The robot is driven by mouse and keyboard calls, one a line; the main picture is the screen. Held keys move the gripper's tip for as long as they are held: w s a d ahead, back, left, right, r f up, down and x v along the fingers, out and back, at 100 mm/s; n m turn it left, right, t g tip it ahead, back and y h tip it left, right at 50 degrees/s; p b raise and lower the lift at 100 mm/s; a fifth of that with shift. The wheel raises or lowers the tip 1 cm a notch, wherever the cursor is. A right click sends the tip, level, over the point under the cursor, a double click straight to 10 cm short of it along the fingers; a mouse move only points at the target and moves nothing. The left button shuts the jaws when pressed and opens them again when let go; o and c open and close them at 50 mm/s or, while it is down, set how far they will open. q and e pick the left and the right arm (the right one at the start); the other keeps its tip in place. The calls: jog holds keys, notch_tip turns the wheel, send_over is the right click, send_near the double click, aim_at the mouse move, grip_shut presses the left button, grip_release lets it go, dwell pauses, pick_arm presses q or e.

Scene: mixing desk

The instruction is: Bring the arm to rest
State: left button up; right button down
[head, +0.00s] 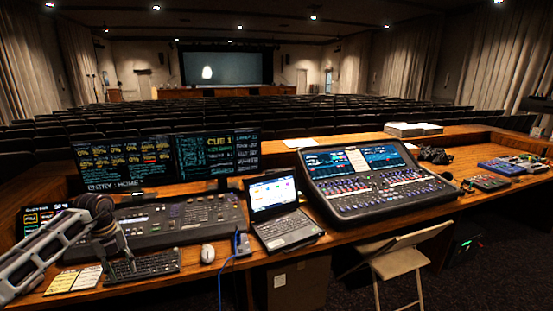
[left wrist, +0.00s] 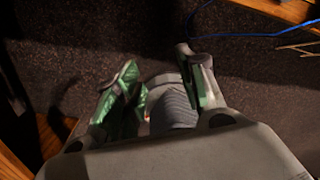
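My left arm comes in from the left in the head view. Its gripper (head: 121,268) points down and overlaps the black keyboard (head: 146,265) in the picture. In the left wrist view the two fingers of the left gripper (left wrist: 165,80) stand apart, with nothing held between them. Dark carpet (left wrist: 265,85) lies below them, along with a grey ribbed shape (left wrist: 172,108) that I cannot identify. My right gripper is not in view.
The wooden desk (head: 330,241) carries a lighting console (head: 170,222), a mouse (head: 207,253), a laptop (head: 284,229) and a sound mixer (head: 372,185). A blue cable (head: 221,283) hangs over the front edge. A folding chair (head: 398,262) stands at the right front.

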pick_arm(q)
jog(key=w+d+f+n+t+h, duration=0.1)
jog(key=w+d+f+t+h, duration=0.1)
jog(key=d+f+h, duration=0.5)
jog(key=w+d+f+n+t+h, duration=0.1)
jog(key=w+d+f+t+h, duration=0.15)
jog(key=d+f, duration=0.8)
notch_tip(320, 180, down, 13)
jog(key=s+d+n+t+y, duration=0.1)
jog(key=s+d+n+t, duration=0.15)
jog(key=n+t, duration=0.45)
jog(key=s+a+f+n+g+y, duration=0.3)
jog(key=s+f+n+y, duration=0.65)
jog(key=s+f, duration=1.3)
jog(key=s+d+f+n+g, duration=0.1)
jog(key=s+f, duration=0.3)
jog(key=s, duration=0.6)
jog(key=s+d+f+n+g, duration=0.2)
jog(key=s+f+n+g, duration=0.1)
jog(key=s, duration=0.8)
jog(key=s+d+f+n+g, duration=0.2)
jog(key=s+f, duration=0.4)
jog(key=s, duration=0.4)
jog(key=shift+s+d+g, duration=0.25)
jog(key=shift+s+g, duration=0.1)
jog(key=shift+g, duration=0.5)
jog(key=shift+f, duration=0.1)
